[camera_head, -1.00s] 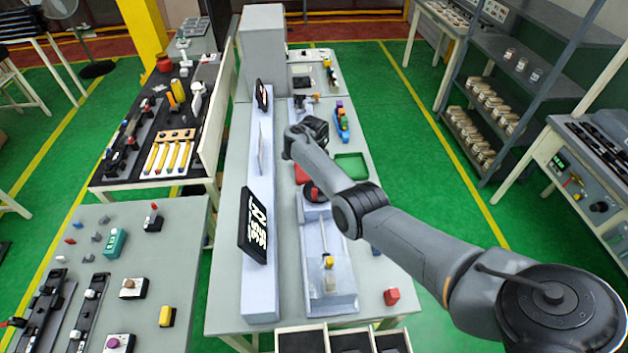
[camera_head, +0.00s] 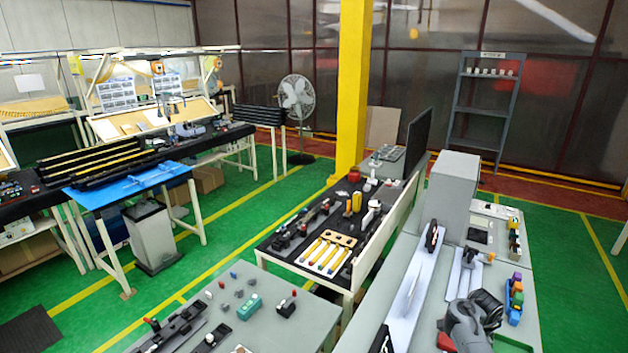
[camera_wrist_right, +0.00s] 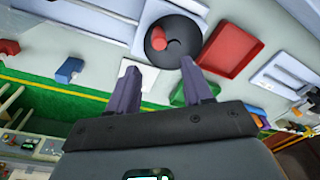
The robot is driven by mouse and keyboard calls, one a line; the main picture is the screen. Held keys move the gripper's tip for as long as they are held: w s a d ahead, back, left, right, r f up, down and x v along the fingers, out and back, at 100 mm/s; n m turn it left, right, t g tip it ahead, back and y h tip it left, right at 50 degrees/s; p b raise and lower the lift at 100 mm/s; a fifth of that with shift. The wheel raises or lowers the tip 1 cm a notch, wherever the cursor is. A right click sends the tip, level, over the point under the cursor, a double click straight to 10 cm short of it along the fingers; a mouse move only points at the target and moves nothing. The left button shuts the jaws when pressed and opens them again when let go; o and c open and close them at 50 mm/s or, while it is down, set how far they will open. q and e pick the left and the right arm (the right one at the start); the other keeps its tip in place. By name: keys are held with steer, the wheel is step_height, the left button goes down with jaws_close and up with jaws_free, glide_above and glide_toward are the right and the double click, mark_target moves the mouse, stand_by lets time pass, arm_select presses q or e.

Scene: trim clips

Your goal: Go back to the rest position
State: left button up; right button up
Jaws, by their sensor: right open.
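My right arm (camera_head: 468,325) reaches in at the bottom right of the head view, its wrist over the grey bench beside the red and green trays. My right gripper (camera_wrist_right: 160,76) shows in the right wrist view with its two dark fingers apart and nothing between them. Beyond the fingertips lies a black round dish (camera_wrist_right: 172,38) with a red cylinder (camera_wrist_right: 158,38) on it. A red tray (camera_wrist_right: 231,48) lies to the right of the dish. My left gripper is in neither view.
A small blue block (camera_wrist_right: 69,70) and a green tray (camera_wrist_right: 178,95) lie near the fingers. In the head view, a row of coloured blocks (camera_head: 515,300) stands right of the wrist. A tall grey box (camera_head: 452,190) stands behind it. A yellow pillar (camera_head: 352,90) rises beyond the benches.

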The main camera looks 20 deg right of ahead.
steer(key=s+a+f+n+t+h+p, duration=0.1)
steer(key=s+a+f+n, duration=0.1)
steer(key=s+a+n, duration=0.45)
steer(key=s+a+f+n+t+p, duration=0.15)
steer(key=s+a+n, duration=0.25)
steer(key=a+n, duration=0.4)
steer(key=s+a+r+n+y+p, duration=0.1)
steer(key=s+a+r+n, duration=0.3)
steer(key=s+a, duration=0.4)
steer(key=s+a+r+n+y+p, duration=0.1)
steer(key=s+a+r+n, duration=0.3)
steer(key=s+a, duration=0.5)
step_height(320, 180, up, 2)
steer(key=a+t, duration=0.1)
steer(key=a, duration=0.1)
steer(key=shift+s+a, duration=0.3)
steer(key=shift+r, duration=0.1)
